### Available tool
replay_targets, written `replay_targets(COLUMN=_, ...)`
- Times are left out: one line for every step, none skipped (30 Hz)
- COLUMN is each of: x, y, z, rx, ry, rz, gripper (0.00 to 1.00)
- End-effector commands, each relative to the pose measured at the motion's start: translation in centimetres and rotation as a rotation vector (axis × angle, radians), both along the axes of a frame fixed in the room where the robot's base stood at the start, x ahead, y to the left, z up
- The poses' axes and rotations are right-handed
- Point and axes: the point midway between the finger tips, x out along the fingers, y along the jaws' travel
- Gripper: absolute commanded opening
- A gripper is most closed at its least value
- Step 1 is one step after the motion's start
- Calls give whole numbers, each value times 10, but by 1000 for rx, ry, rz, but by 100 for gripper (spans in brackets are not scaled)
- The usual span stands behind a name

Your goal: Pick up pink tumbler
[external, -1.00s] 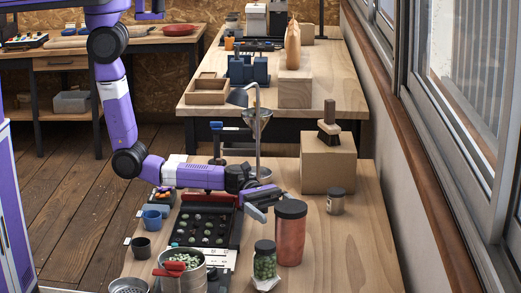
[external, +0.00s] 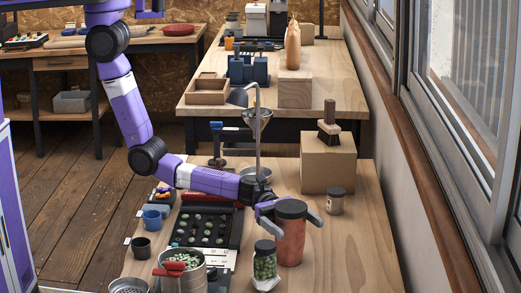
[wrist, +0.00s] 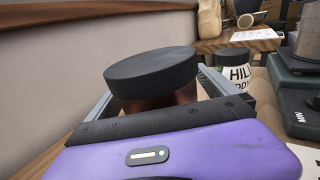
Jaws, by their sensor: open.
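The pink tumbler (external: 290,249) has a dark lid and stands upright on the near wooden table. In the wrist view, its broad black lid (wrist: 152,72) fills the middle and hides most of its body. My gripper (external: 296,222) is open at the tumbler's upper part, just below the lid, with one finger showing past its right side. In the wrist view, the fingers lie on either side of the tumbler. I cannot tell whether they touch it.
A jar of green beans (external: 265,265) stands close at the tumbler's front left. A small dark-lidded jar (external: 335,202) is behind right, near a cardboard box (external: 327,166). A black tray (external: 208,228) and a metal pot (external: 182,271) are left. The table's right side is clear.

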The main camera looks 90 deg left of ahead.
Motion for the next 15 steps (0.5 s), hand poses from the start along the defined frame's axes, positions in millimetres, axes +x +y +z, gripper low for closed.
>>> replay_targets(x=0, y=0, z=0, rx=0, ry=0, rz=0, gripper=92)
replay_targets(x=0, y=0, z=0, rx=0, ry=0, rz=0, gripper=86)
replay_targets(x=0, y=0, z=0, rx=0, ry=0, rz=0, gripper=78)
replay_targets(x=0, y=0, z=0, rx=0, ry=0, rz=0, gripper=73)
replay_targets(x=0, y=0, z=0, rx=0, ry=0, rz=0, gripper=67)
replay_targets(x=0, y=0, z=0, rx=0, ry=0, rz=0, gripper=59)
replay_targets(x=0, y=0, z=0, rx=0, ry=0, rz=0, gripper=53)
replay_targets(x=0, y=0, z=0, rx=0, ry=0, rz=0, gripper=47)
replay_targets(x=0, y=0, z=0, rx=0, ry=0, rz=0, gripper=39)
replay_targets(x=0, y=0, z=0, rx=0, ry=0, rz=0, gripper=33)
replay_targets(x=0, y=0, z=0, rx=0, ry=0, rz=0, gripper=27)
replay_targets(x=0, y=0, z=0, rx=0, ry=0, rz=0, gripper=20)
replay_targets(x=0, y=0, z=0, rx=0, ry=0, rz=0, gripper=14)
replay_targets(x=0, y=0, z=0, rx=0, ry=0, rz=0, gripper=8)
replay_targets(x=0, y=0, z=0, rx=0, ry=0, rz=0, gripper=0)
